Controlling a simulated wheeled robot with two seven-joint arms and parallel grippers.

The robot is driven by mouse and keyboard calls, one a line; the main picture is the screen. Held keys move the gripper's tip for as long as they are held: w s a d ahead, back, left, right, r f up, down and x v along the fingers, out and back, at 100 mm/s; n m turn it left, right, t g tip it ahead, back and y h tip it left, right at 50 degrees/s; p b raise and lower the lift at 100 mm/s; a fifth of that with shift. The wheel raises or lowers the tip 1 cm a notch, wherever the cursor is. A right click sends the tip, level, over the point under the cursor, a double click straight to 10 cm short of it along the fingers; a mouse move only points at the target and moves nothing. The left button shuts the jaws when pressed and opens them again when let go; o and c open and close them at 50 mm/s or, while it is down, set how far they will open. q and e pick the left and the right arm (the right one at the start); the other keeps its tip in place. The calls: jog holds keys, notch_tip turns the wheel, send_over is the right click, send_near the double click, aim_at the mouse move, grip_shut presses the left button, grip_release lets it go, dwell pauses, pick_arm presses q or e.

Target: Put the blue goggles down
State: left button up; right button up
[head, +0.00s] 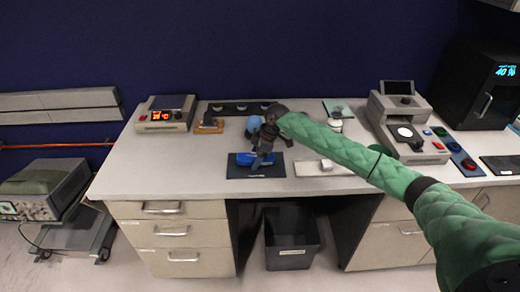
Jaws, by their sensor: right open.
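The blue goggles (243,159) show as a blue shape on the dark blue mat (237,173) at the middle of the desk. They are partly hidden behind my right gripper. My right gripper (262,160) points down over the mat from my green arm, right by the goggles. Its jaws are open. I cannot tell whether a finger touches the goggles. My left gripper is out of view.
A rounded light-blue thing (254,123) stands behind the gripper. A box with an orange display (165,114) is at left, and a grey instrument (408,130) at right. A pale tray (309,168) lies right of the mat. The desk's left front is clear.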

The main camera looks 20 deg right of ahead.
jog(key=shift+d+r, duration=0.25)
jog(key=shift+r, duration=0.15)
jog(key=b+v, duration=0.3)
jog(key=v, duration=0.6)
jog(key=shift+r, duration=0.35)
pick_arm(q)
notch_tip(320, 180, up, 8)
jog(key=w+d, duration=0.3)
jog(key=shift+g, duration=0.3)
pick_arm(e)
jog(key=shift+s+d+r, duration=0.15)
jog(key=shift+d+r, duration=0.1)
jog(key=shift+r, duration=0.35)
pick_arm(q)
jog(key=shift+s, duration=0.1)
